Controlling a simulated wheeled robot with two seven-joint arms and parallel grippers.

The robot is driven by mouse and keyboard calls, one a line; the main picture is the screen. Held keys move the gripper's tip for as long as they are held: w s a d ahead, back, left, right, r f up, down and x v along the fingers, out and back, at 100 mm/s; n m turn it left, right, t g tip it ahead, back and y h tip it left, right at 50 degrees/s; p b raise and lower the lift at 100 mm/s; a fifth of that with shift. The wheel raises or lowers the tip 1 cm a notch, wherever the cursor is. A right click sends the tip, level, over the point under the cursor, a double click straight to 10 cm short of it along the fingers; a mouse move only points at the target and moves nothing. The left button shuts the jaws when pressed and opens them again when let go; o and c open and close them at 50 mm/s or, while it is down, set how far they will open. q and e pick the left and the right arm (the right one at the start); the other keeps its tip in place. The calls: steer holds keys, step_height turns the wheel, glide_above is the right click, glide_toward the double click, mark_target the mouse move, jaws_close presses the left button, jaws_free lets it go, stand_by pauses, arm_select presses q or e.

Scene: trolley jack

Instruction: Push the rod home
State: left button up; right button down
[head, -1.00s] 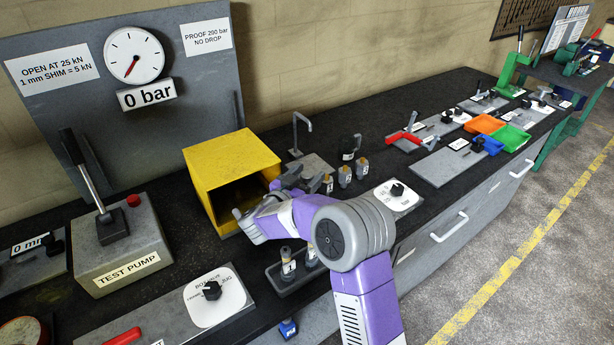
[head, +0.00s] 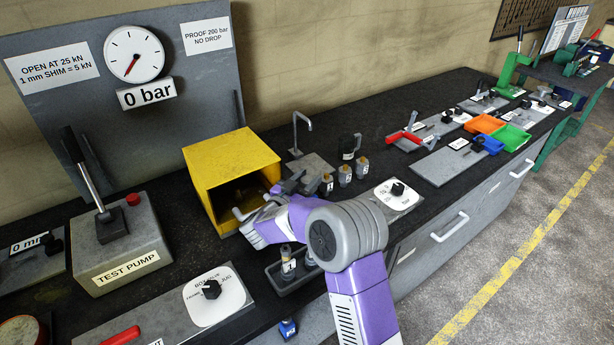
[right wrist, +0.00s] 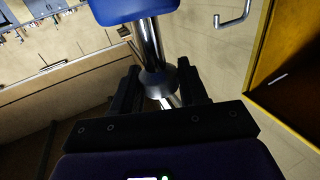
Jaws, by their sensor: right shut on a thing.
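My right gripper (head: 245,222) is at the open front of the yellow box (head: 225,150) in the head view. In the right wrist view the gripper (right wrist: 158,92) is shut on a shiny metal rod (right wrist: 150,42) with a dark flared collar between the fingers. A blue block (right wrist: 135,8) is at the rod's far end. The rod cannot be made out in the head view, where my arm and hand cover that area. How deep the rod sits cannot be told. My left gripper is not in view.
A tray (head: 277,284) with small labelled cylinders lies beside my forearm, partly covered. More cylinders (head: 345,174) stand behind it. The test pump (head: 118,240) stands left of the box, under a gauge (head: 133,54) at 0 bar. A dial plate (head: 213,300) lies in front.

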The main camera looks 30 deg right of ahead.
step_height(320, 180, down, 4)
steer(key=shift+w+r, duration=0.1)
steer(key=shift+r, duration=0.1)
steer(key=c, duration=0.7)
jaws_free()
steer(key=shift+r, duration=0.1)
steer(key=v, duration=0.7)
steer(key=shift+s+a, duration=0.2)
steer(key=shift+a, duration=0.05)
steer(key=shift+r, duration=0.1)
